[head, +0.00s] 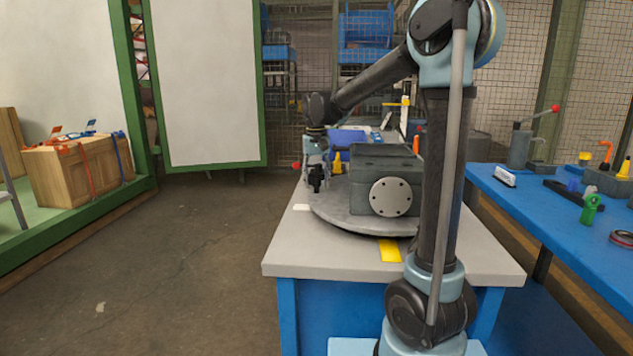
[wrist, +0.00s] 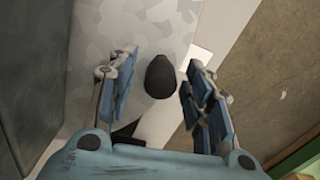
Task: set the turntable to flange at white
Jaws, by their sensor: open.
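The round grey turntable (head: 345,217) lies on the bench and carries a dark grey housing (head: 386,160). The housing's round bolted flange (head: 391,197) faces the front, toward the yellow marker (head: 390,250). The white marker (head: 301,208) is at the turntable's left edge; a white patch, likely this marker, shows in the wrist view (wrist: 201,60). My gripper (head: 317,184) is low over the turntable's left side. In the wrist view its open fingers (wrist: 160,88) stand on either side of a black rounded knob (wrist: 160,74), with gaps visible.
The housing stands close to the right of my gripper. A red knob (head: 296,165) and a blue bin (head: 348,138) are behind it. A blue bench (head: 540,210) with tools stands at the right. The floor at left is clear.

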